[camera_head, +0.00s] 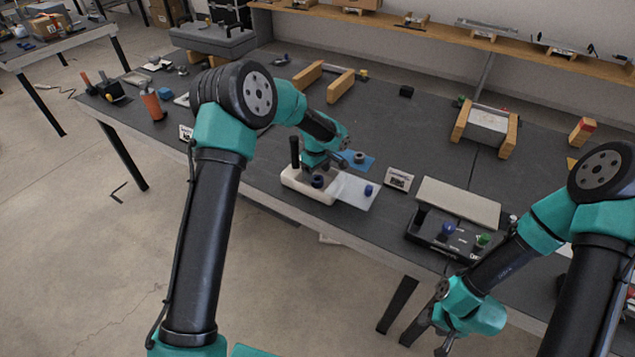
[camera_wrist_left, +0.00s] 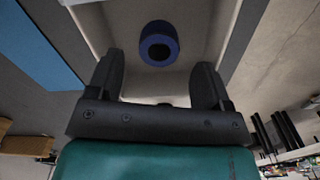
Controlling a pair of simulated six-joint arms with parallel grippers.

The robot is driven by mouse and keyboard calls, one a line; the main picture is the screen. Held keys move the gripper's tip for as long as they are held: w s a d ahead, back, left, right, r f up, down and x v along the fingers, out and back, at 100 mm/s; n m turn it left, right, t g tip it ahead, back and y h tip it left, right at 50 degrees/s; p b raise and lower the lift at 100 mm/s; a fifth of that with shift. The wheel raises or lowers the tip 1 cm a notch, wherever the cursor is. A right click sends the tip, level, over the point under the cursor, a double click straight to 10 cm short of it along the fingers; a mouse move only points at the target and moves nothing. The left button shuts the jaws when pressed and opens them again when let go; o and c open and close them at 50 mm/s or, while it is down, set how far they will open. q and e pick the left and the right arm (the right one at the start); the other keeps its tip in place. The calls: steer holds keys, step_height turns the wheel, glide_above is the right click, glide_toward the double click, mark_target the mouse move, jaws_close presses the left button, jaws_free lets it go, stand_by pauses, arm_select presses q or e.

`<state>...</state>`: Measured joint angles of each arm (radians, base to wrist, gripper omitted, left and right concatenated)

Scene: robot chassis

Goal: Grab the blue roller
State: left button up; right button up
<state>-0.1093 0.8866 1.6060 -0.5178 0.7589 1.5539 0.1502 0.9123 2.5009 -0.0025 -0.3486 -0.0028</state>
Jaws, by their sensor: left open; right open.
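A dark blue roller (camera_head: 318,181) with a hollow centre stands in the white tray (camera_head: 298,183) near the table's front edge. In the left wrist view, a blue roller (camera_wrist_left: 158,44) shows beyond the gap between my left fingers, apart from them. My left gripper (camera_head: 314,163) is above the white tray, open and empty; in the head view its fingers are partly hard to make out. A second small blue piece (camera_head: 368,190) sits on the pale plate beside the tray. My right gripper (camera_head: 423,322) is open and empty, low in front of the table edge.
A blue mat (camera_head: 366,163) with a grey round piece lies behind the plate. A small label card (camera_head: 398,180) stands to the right. A dark box (camera_head: 428,228) with coloured knobs is further right. Wooden blocks (camera_head: 340,87) stand at the back. The middle tabletop is largely clear.

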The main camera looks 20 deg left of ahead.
mark_target(317, 178)
arm_select(q)
steer(key=shift+w+f, duration=0.1)
steer(key=shift+f, duration=1.8)
steer(key=shift+c, duration=0.4)
steer(key=c, duration=1)
steer(key=shift+o, duration=0.2)
steer(key=shift+r, duration=0.15)
step_height(317, 178, up, 10)
steer(key=shift+f, duration=0.1)
